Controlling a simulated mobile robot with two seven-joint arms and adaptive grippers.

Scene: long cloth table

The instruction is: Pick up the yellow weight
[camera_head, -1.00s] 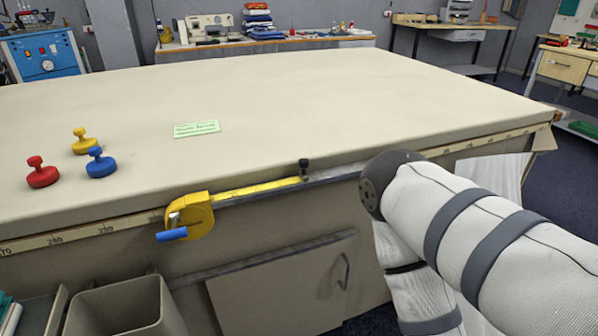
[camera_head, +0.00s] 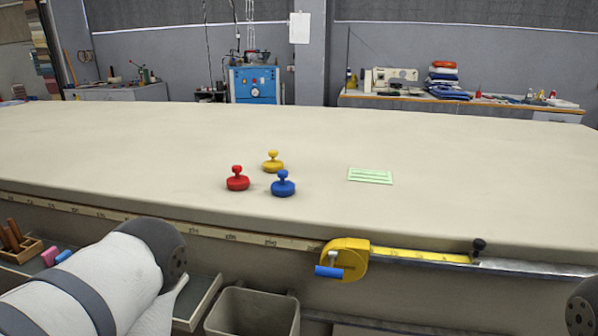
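The yellow weight (camera_head: 272,162) stands upright on the cloth table (camera_head: 130,160), a round base with a knob on top. A red weight (camera_head: 237,179) stands in front of it to the left, and a blue weight (camera_head: 283,184) in front of it to the right. The three are close together but look apart. A part of my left arm shows at the lower left, and a dark piece of my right arm at the lower right edge. Neither gripper is in the picture.
A green card (camera_head: 370,176) lies right of the weights. A grey bin (camera_head: 252,312) stands below the edge. The table behind the weights is clear.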

